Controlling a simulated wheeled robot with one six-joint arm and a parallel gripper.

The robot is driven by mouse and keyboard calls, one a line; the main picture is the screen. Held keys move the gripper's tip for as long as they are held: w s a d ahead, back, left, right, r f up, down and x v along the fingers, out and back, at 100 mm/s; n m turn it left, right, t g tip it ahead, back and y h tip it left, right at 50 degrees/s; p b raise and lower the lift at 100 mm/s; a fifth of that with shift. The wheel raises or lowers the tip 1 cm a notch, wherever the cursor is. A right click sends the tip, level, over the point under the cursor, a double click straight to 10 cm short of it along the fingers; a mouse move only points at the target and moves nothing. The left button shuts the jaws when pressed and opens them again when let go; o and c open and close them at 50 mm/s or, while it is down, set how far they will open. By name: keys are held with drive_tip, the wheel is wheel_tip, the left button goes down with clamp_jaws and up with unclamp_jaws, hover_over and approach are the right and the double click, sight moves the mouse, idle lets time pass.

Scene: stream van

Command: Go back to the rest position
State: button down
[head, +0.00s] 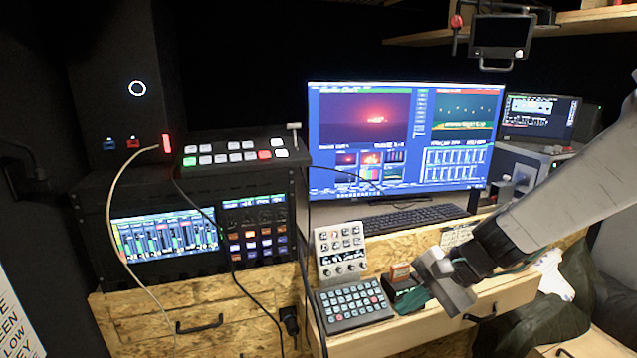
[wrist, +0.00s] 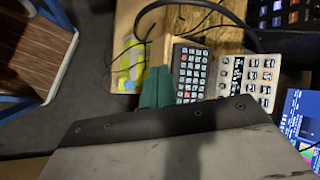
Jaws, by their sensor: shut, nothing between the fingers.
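My gripper (head: 447,293) is at the lower right in the head view, at the end of my grey arm that comes in from the right. It hangs over the wooden desk edge, right of the button pad (head: 352,304). Its green fingers are together and hold nothing. In the wrist view the green fingertips (wrist: 157,88) show beside the dark keypad (wrist: 190,72). The grey body of the wrist fills the lower part of that view.
A white control panel (head: 340,252) stands behind the button pad. A large monitor (head: 404,135) and a keyboard (head: 402,219) are behind the gripper. A switcher (head: 236,150) sits on the rack at left. Cables hang at the desk front. A shelf-mounted small screen (head: 499,37) is above.

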drive_tip(key=s+d+r+n+h, duration=0.2)
drive_tip(key=s+d+r+n, duration=0.1)
drive_tip(key=s, duration=0.4)
drive_tip(key=s+d+r+n+h, duration=0.3)
drive_tip(key=s+r, duration=0.1)
drive_tip(key=s, duration=0.3)
drive_tip(key=s+d+r+n+h, duration=0.2)
drive_tip(key=s+d+r+n, duration=0.1)
drive_tip(key=s, duration=0.4)
drive_tip(key=shift+d+r+h, duration=0.15)
drive_tip(key=shift+d+h, duration=0.1)
drive_tip(key=shift+h, duration=0.15)
